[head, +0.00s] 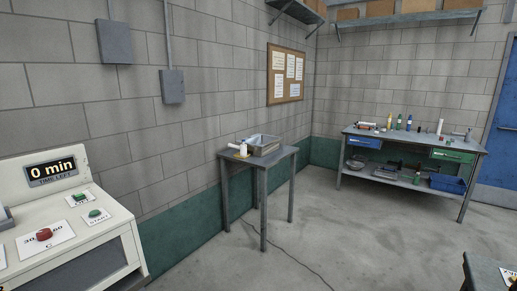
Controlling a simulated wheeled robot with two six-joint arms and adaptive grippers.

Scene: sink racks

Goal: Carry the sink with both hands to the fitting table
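A small grey metal table (228,159) stands by the left wall. On it is a grey, open-topped metal basin (268,150) that looks like a sink; whether it is the task's sink I cannot tell. No label shows which table is the fitting table. Neither of my grippers is in view.
A long workbench (420,143) with bottles, tools and a lower shelf stands at the back right, beside a blue door (501,130). A white machine (75,240) with buttons fills the lower left. A dark table corner (482,270) shows lower right. Floor between is clear except a thin cable (290,262).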

